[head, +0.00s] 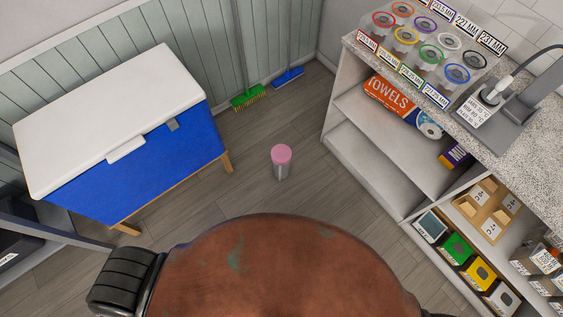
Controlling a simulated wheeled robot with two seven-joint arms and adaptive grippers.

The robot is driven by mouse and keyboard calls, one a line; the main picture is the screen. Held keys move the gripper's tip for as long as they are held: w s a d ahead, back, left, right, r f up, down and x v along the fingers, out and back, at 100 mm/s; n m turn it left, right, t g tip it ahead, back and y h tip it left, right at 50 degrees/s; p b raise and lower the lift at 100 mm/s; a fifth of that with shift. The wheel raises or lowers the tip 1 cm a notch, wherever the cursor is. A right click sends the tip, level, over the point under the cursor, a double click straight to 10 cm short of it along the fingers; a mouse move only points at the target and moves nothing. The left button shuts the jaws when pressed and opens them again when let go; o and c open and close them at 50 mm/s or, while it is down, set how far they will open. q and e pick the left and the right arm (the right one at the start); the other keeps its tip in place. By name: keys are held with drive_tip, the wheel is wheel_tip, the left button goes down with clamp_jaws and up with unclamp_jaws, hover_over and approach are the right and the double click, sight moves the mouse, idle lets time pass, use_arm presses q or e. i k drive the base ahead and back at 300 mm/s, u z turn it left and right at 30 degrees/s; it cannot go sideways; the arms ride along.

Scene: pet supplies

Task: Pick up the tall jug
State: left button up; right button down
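A small upright cylinder with a pink top and a grey, clear-looking body (281,163) stands alone on the wooden floor, near the middle of the head view. It is the only jug-like thing standing on the floor; no handle or spout can be made out from above. Neither of my grippers is in view, and nothing touches the cylinder.
A blue cooler chest with a white lid (100,110) stands on wooden legs at the left. A green broom (247,97) and a blue broom (288,77) lean at the back wall. A shelf unit with a speckled counter (530,175) fills the right. Bare floor surrounds the cylinder.

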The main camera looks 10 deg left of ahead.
sight(280, 154)
drive_tip(key=u, duration=0.4)
drive_tip(key=k, duration=0.5)
drive_tip(key=u, duration=1.25)
drive_tip(key=i, duration=1.1)
drive_tip(key=z, duration=0.75)
